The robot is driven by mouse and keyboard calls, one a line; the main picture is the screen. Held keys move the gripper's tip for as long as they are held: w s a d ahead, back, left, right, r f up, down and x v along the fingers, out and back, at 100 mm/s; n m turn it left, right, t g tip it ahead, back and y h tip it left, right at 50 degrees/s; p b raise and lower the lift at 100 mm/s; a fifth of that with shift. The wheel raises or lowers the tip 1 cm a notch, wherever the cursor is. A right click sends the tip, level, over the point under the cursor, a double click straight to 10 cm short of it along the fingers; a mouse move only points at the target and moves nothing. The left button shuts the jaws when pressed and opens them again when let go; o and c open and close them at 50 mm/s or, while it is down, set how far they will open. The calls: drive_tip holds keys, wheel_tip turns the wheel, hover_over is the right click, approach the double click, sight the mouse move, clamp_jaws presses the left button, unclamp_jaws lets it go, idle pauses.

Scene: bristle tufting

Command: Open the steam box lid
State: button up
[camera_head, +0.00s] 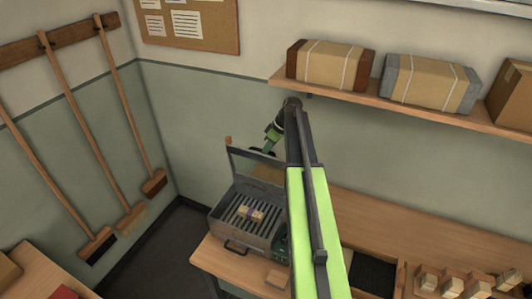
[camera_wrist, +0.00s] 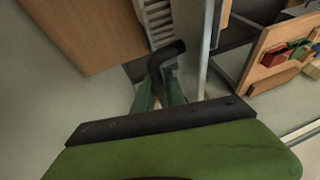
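The steam box (camera_head: 222,228) stands on the wooden bench, with a slatted rack and a small bound bundle (camera_head: 251,213) inside. Its lid (camera_head: 231,160) is raised and stands near upright at the back, so the box is open from above. My gripper (camera_head: 267,148) is at the lid's upper edge in the head view. In the wrist view my gripper (camera_wrist: 160,95) has its green fingers on both sides of the dark curved lid handle (camera_wrist: 166,52), and they appear closed on it. The lid's grey edge (camera_wrist: 196,50) runs beside the handle. My arm hides the box's right side.
A shelf (camera_head: 400,108) with wrapped parcels (camera_head: 330,64) hangs above the bench. Brooms (camera_head: 125,120) hang on the left wall. A wooden tray with small blocks (camera_head: 452,284) is at the right of the bench. A dark handle (camera_head: 236,248) is on the box front.

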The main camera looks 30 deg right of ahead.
drive_tip(key=o, duration=0.4)
drive_tip(key=shift+w+a, duration=0.1)
drive_tip(key=shift+r, duration=0.15)
wheel_tip(320, 180, up, 5)
drive_tip(key=p, duration=0.5)
drive_tip(key=s+d+r+p, duration=0.5)
drive_tip(key=s+d+p, duration=0.1)
drive_tip(key=s, duration=0.3)
drive_tip(key=shift+s+d+r, duration=0.3)
drive_tip(key=shift+s+d, duration=0.05)
drive_tip(key=shift+d, duration=0.1)
